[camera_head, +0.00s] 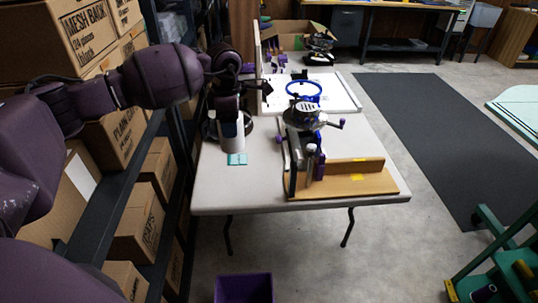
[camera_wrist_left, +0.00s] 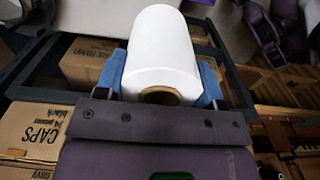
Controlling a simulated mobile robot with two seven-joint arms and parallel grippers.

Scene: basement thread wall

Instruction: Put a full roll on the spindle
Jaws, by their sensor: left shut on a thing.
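My left gripper (camera_head: 229,108) is over the left part of the grey table (camera_head: 215,185), its arm coming in from the left. It is shut on a thick white roll (camera_head: 231,130). In the left wrist view the blue fingers of this gripper (camera_wrist_left: 163,72) press the two sides of the white roll (camera_wrist_left: 162,35), and the open end of its brown cardboard core faces the camera. A dark rounded part (camera_head: 248,126) shows just behind the held roll; I cannot tell whether it is the spindle. My right gripper is not in view.
A small teal packet (camera_head: 237,159) lies in front of the roll. A machine with a blue hoop (camera_head: 304,90) and a wooden fixture (camera_head: 345,183) stand to the right. Shelves with cartons (camera_head: 135,225) flank the table's left. A purple bin (camera_head: 244,289) stands in front.

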